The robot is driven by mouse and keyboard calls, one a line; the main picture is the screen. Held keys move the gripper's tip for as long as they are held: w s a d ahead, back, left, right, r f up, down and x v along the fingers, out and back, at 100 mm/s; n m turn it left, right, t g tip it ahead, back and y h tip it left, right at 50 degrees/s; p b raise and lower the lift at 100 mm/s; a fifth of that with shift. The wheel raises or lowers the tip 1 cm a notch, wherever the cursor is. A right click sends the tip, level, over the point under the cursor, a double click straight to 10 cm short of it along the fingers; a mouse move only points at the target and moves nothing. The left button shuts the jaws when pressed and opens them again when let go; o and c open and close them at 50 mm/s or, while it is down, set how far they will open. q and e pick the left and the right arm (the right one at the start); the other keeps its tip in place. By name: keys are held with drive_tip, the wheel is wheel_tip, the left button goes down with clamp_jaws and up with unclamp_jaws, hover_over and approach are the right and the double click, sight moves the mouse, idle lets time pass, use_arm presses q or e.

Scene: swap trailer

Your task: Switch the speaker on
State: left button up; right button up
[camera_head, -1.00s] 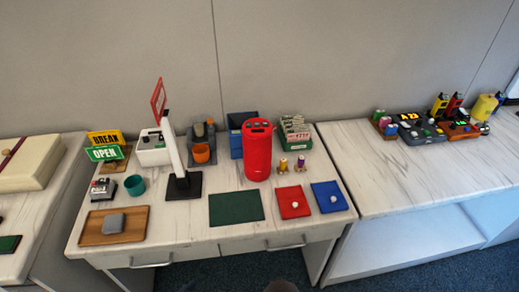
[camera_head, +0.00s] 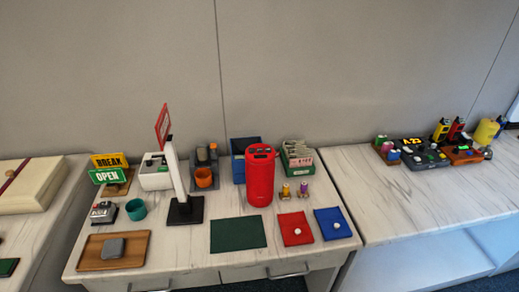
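The red speaker (camera_head: 260,180) is a tall cylinder standing upright towards the back middle of the marble-topped table (camera_head: 190,240). Dark buttons show on its top face (camera_head: 260,151); whether it is on cannot be told. Neither of my grippers shows in the head view.
A dark green mat (camera_head: 238,234) lies in front of the speaker, with red (camera_head: 290,226) and blue (camera_head: 325,218) mats at its right. A white post on a black base (camera_head: 185,211) stands to the left. A blue bin (camera_head: 238,172) and a green card box (camera_head: 298,165) stand close behind.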

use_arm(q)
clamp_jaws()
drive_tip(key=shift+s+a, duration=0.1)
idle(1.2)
